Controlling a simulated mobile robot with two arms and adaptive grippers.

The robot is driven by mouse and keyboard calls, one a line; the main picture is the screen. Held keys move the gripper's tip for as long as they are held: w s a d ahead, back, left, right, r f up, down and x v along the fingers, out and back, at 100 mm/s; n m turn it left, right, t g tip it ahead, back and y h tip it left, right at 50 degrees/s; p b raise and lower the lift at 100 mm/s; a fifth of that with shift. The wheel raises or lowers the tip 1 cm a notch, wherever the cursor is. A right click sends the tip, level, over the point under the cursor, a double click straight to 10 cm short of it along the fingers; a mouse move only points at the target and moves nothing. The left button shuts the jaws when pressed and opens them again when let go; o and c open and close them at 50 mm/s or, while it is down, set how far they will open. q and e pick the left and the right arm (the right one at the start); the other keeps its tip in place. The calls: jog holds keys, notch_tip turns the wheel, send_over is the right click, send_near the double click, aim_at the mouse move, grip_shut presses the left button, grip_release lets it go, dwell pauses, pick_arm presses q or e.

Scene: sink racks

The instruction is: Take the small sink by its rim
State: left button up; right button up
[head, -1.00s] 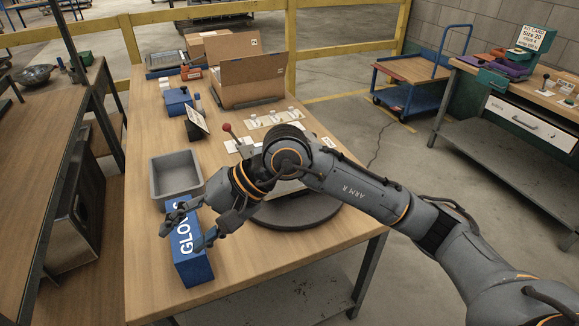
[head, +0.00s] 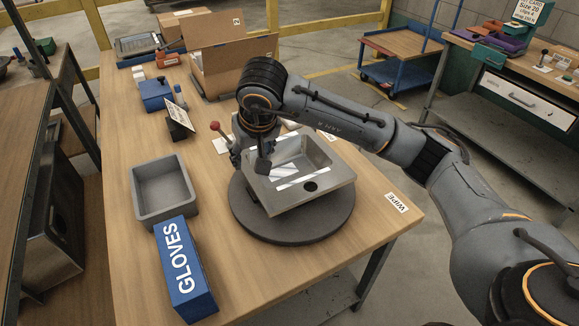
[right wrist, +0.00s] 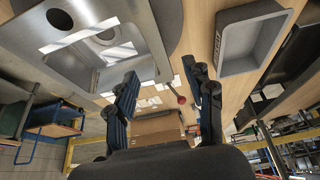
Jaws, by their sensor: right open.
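The small sink (head: 335,176) is a shiny metal basin with a drain hole, resting on a dark round turntable (head: 300,232) in the head view. It also shows at upper left in the right wrist view (right wrist: 62,62). My right gripper (head: 249,163) is at the sink's left rim, pointing down, with one finger over the basin side and the other outside. In the right wrist view its fingers (right wrist: 160,72) are spread, with the sink's edge between them. I cannot tell whether either finger touches the rim. My left gripper is not in view.
A grey bin (head: 163,213) and a blue GLOVES box (head: 178,265) stand left of the turntable. A red-knobbed lever (head: 214,126), a dark card stand (head: 178,122) and an open cardboard box (head: 232,75) are behind. The table's front right, by the WIPE label (head: 396,202), is clear.

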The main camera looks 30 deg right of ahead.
send_over(253, 179)
jog(key=s, duration=0.2)
jog(key=f, duration=0.4)
jog(key=shift+a+f, duration=0.15)
jog(key=shift+a, duration=0.15)
jog(key=shift+w+f, duration=0.15)
jog(key=shift+f, duration=0.15)
jog(key=shift+w+f+p, duration=0.1)
jog(key=shift+f+p, duration=0.1)
jog(key=shift+p, duration=0.15)
jog(key=shift+d+f+p, duration=0.25)
jog(key=shift+f+p, duration=0.3)
jog(key=shift+f, duration=0.45)
jog(key=shift+x, duration=1.25)
jog(key=shift+w+d+f, duration=0.1)
jog(key=shift+w+f, duration=0.1)
jog(key=shift+f, duration=0.15)
jog(key=shift+c, duration=0.2)
grip_shut()
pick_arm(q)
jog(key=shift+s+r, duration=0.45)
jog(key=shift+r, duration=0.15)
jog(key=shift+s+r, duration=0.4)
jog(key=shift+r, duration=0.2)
pick_arm(e)
jog(key=shift+r, duration=0.15)
